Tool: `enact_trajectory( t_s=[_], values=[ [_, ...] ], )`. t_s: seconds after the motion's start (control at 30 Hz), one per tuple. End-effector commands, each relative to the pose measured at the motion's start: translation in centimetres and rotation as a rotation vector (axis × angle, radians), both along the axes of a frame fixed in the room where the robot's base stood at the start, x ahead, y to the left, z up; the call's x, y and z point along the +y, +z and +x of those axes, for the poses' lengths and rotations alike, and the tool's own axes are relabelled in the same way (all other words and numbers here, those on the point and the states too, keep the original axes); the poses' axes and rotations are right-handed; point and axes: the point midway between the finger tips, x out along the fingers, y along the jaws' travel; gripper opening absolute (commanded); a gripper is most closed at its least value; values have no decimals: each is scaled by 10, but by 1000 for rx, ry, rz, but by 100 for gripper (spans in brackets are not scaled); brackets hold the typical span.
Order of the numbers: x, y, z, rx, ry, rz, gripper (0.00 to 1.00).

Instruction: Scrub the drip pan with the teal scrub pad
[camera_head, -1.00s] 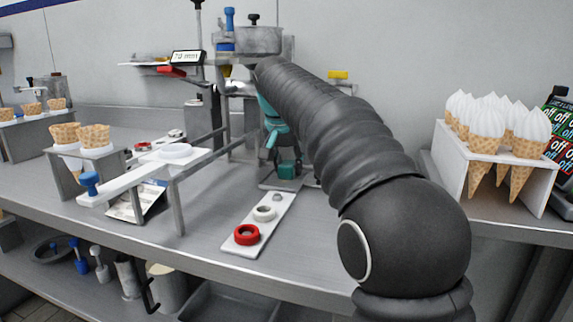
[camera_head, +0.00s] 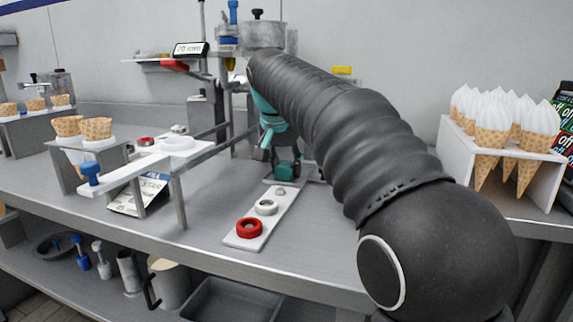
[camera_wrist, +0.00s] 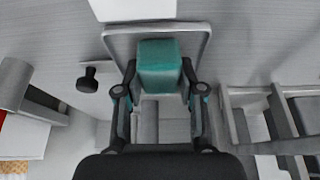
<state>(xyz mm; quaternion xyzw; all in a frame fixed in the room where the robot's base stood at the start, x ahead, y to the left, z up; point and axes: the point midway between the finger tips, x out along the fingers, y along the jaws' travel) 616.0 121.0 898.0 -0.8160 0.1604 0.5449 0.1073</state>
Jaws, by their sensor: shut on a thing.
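The teal scrub pad (camera_wrist: 160,68) is between the fingers of my gripper (camera_wrist: 160,85) in the wrist view. My gripper is shut on it. In the head view the pad (camera_head: 284,172) shows as a small teal block under my gripper (camera_head: 280,165), low over the counter. The drip pan (camera_wrist: 198,36) is a grey, rimmed, shallow tray below the pad in the wrist view. Its edge also shows in the head view (camera_head: 310,180). My arm and gripper hide much of the pan. I cannot tell whether the pad touches it.
A white strip with a red ring (camera_head: 249,228) and a white ring (camera_head: 266,207) lies just in front of the pan. A white holder with filled cones (camera_head: 500,125) stands at right. A metal stand with a white arm (camera_head: 140,172) is at left.

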Motion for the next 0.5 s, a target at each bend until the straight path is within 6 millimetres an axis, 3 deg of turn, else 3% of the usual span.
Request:
enact_trajectory(
  t_s=[0.5],
  values=[
    [-15, 2, 37, 0, -1, 0, 11]
  ],
)
